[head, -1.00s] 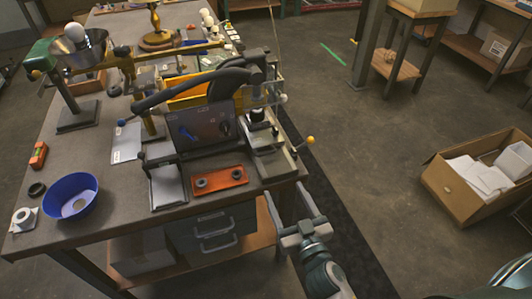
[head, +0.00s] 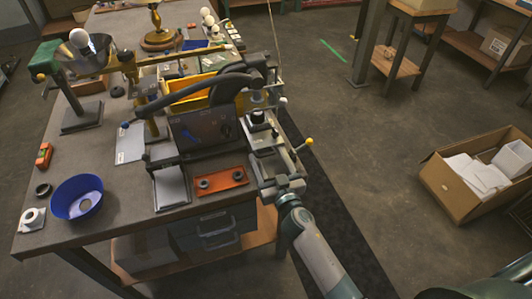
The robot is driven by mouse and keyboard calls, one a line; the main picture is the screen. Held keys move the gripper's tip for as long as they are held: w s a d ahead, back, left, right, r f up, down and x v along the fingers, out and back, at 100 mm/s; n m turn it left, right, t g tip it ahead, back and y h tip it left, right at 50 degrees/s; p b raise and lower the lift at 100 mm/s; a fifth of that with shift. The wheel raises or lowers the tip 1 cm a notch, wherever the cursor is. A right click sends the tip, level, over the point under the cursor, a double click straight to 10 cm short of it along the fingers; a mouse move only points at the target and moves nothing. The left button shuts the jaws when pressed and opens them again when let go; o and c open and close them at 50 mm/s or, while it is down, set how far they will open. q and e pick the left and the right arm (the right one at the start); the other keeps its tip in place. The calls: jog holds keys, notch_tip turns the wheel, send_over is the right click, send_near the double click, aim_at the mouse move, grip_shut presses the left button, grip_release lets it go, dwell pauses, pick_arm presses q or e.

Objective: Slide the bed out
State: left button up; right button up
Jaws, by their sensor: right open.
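The bench press (head: 200,130) stands on the bench with a long dark lever across its top. The part that looks like its bed (head: 262,137) is a grey plate at the right side, with a dark round piece (head: 257,117) on it. A rod with a yellow knob (head: 309,141) sticks out beside it. My right gripper (head: 271,158) is open at the near end of this plate, its fingers pointing toward it and partly overlapping it. I cannot tell whether they touch it. My left gripper is not in view.
An orange tray (head: 221,181), a grey plate stand (head: 171,187) and a blue bowl (head: 77,197) sit along the bench's near side. A yellow bin (head: 190,92) is behind the press. Floor right of the bench is clear up to a cardboard box (head: 455,194).

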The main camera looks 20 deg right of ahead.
jog(key=shift+w, duration=0.95)
jog(key=c, duration=1.3)
jog(key=shift+o, duration=0.2)
jog(key=shift+s+f, duration=0.1)
jog(key=shift+s, duration=0.6)
jog(key=s, duration=1.5)
jog(key=shift+d, duration=0.15)
